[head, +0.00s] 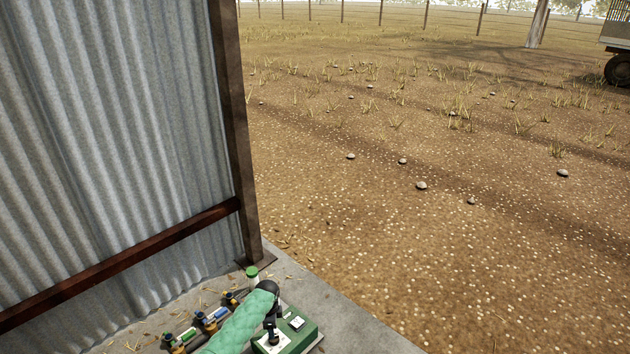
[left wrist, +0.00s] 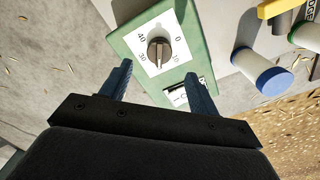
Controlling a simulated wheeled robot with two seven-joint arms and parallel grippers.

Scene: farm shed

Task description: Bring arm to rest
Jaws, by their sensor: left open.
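My left arm, in a green sleeve, reaches in from the bottom of the head view, with my dark left gripper (head: 272,332) over a green box (head: 304,338). In the left wrist view my left gripper (left wrist: 159,70) is open, its two blue-grey fingers apart with nothing between them. Beyond the fingertips lies the green box (left wrist: 125,40) with a round dark knob (left wrist: 159,50) on a white numbered dial. The knob looks clear of the fingers. A second small panel on the box is partly hidden by the right-hand finger. My right gripper is not in view.
A white cylinder with a green cap (head: 252,271) stands behind the box, near the post (head: 236,130) and corrugated wall (head: 100,120). Several coloured fittings (head: 208,318) lie left of the arm. A blue-ended white cylinder (left wrist: 262,72) shows in the wrist view. Open dirt ground lies right.

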